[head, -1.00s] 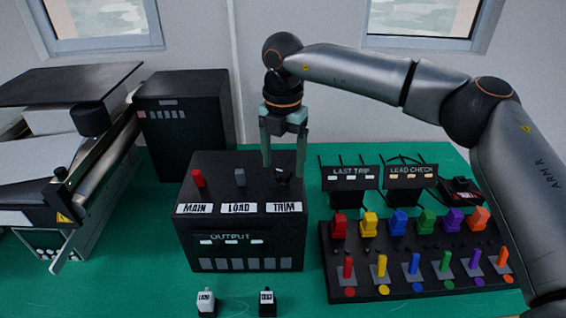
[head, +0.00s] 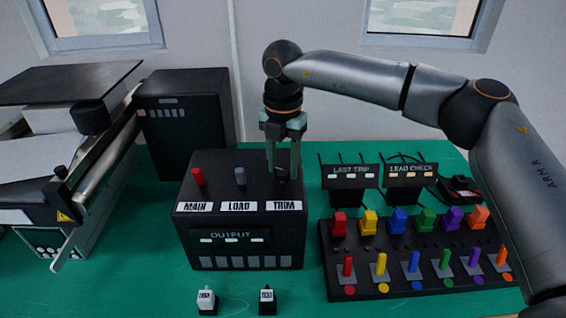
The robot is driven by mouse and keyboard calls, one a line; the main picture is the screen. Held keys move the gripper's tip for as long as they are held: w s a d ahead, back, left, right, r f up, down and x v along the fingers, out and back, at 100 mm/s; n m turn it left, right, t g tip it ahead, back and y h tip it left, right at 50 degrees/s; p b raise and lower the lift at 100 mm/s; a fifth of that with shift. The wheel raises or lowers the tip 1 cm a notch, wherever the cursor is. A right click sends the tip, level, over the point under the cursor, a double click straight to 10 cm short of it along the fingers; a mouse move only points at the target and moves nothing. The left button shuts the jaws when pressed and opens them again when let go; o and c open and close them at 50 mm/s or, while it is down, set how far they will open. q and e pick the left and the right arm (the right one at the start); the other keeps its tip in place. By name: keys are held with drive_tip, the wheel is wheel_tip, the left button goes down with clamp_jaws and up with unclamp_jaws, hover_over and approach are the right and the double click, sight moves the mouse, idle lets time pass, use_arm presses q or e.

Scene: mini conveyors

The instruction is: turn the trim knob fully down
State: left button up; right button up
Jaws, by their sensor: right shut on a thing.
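The trim knob (head: 282,175) is a small dark knob on top of the black output box (head: 187,240), behind the white TRIM label (head: 285,206). My right gripper (head: 283,177) points straight down over it and is shut on it, with a finger on either side. The fingers hide most of the knob, so its pointer cannot be read. The red MAIN knob (head: 198,177) and the grey LOAD knob (head: 240,176) stand to the left on the same box. My left gripper is not in view.
A black panel (head: 440,265) with coloured plugs and switches stands to the right, with two small displays behind it. A conveyor (head: 90,185) stands at the left. Green table is clear at front left.

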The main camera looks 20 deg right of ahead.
clamp_jaws()
drive_tip(key=shift+n, duration=0.3)
drive_tip(key=n, duration=0.4)
drive_tip(key=shift+n, duration=0.3)
drive_tip(key=n+p, duration=0.1)
drive_tip(key=n, duration=1.1)
drive_tip(key=shift+r+n+p, duration=0.1)
drive_tip(key=shift+n+p, duration=0.2)
drive_tip(key=shift+n, duration=0.1)
drive_tip(key=n, duration=0.5)
drive_tip(key=shift+n, duration=0.3)
